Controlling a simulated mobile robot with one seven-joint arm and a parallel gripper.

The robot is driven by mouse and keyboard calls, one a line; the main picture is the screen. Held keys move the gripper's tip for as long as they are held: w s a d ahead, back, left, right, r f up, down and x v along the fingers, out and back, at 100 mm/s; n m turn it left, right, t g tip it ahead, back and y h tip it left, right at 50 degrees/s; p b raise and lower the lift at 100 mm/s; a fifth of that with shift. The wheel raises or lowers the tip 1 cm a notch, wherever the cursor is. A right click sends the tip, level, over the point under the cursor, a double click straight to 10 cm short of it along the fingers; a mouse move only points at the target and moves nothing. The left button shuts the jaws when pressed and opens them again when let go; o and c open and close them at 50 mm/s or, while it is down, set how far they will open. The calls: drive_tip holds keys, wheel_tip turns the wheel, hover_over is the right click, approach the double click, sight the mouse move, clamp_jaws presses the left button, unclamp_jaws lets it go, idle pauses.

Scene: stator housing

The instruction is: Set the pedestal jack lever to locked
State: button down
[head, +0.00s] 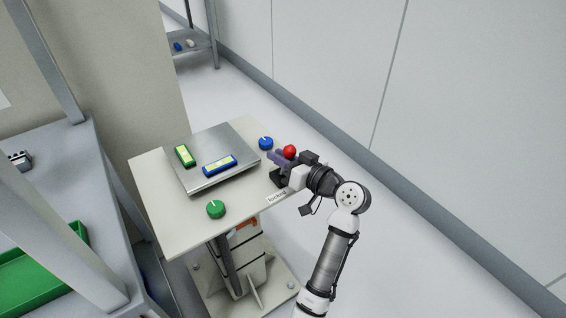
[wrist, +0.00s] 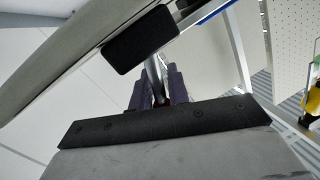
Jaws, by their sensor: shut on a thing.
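The pedestal jack's lever shows a red ball knob (head: 290,151) at the right edge of the pedestal table in the head view. My gripper (head: 278,158) is at the knob, with its purple-grey fingers beside and below it. In the wrist view my gripper (wrist: 159,92) is closed around a thin grey lever rod (wrist: 154,68). A white label reading "locked" (head: 277,196) is on the table's near right edge, close to my gripper. The lever's pivot is hidden in the head view, so its exact angle is unclear.
The pedestal table (head: 162,208) carries a grey plate (head: 205,150) with a green block (head: 185,156) and a blue block (head: 219,166). A green knob (head: 216,209) and a blue knob (head: 266,143) sit beside the plate. A shelf with a green tray (head: 38,275) stands left. Floor is clear right.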

drive_tip(key=n+b, duration=0.2)
drive_tip(key=s+a+n+h+b, duration=0.1)
drive_tip(key=n+b, duration=0.1)
drive_tip(key=shift+a, duration=0.2)
drive_tip(key=n+b, duration=0.1)
drive_tip(key=a+n+h+b, duration=0.1)
drive_tip(key=n+b, duration=0.1)
drive_tip(key=s+n+b, duration=0.1)
drive_tip(key=n+b, duration=0.1)
drive_tip(key=shift+s+a+f+h, duration=0.1)
drive_tip(key=shift+a+f+h, duration=0.2)
drive_tip(key=shift+a+h, duration=0.1)
drive_tip(key=c, duration=1.4)
unclamp_jaws()
drive_tip(key=shift+d, duration=0.1)
drive_tip(key=shift+s+d, duration=0.25)
drive_tip(key=v, duration=1.3)
drive_tip(key=shift+s+a+f+b, duration=0.1)
drive_tip(key=shift+s+a+b, duration=0.1)
drive_tip(key=shift+b, duration=0.15)
drive_tip(key=shift+s+d, duration=0.1)
